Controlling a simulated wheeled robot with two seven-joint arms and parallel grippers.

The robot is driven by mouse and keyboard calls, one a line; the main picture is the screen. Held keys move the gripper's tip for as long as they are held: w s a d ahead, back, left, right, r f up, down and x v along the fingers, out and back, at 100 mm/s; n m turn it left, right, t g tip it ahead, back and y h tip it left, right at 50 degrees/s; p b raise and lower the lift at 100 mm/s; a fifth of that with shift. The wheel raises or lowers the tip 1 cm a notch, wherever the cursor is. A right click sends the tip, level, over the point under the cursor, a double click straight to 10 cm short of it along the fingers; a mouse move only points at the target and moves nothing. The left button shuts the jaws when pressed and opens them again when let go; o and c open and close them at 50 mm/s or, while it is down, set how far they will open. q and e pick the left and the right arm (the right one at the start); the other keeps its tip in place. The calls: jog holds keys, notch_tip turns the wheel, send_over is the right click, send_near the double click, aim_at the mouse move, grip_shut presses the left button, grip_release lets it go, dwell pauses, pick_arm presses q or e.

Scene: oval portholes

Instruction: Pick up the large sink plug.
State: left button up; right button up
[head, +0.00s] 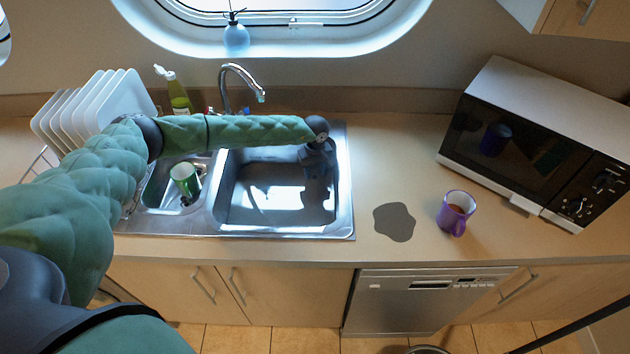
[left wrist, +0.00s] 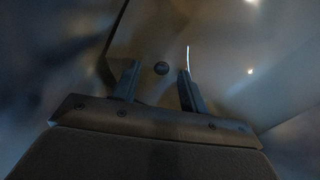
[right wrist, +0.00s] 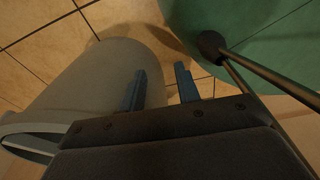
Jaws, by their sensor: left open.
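My left gripper (head: 318,168) points down into the large basin (head: 262,203) of the sink, near its right side. In the left wrist view its two fingers (left wrist: 157,73) are apart. In the head view no large plug can be made out; the gripper covers that part of the basin. My right gripper (right wrist: 161,72) is open and empty, low over the floor.
A green and white cup (head: 184,180) lies tilted in the small left basin. The faucet (head: 240,75) stands behind the sink, beside a green bottle (head: 178,94) and racked white plates (head: 125,98). A purple mug (head: 455,213) and microwave (head: 535,140) stand right.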

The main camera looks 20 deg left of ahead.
aim_at(315, 180)
pick_arm(q)
jog(key=shift+s+f, duration=0.15)
jog(key=shift+f, duration=1.15)
grip_shut()
jog(key=shift+b, duration=0.35)
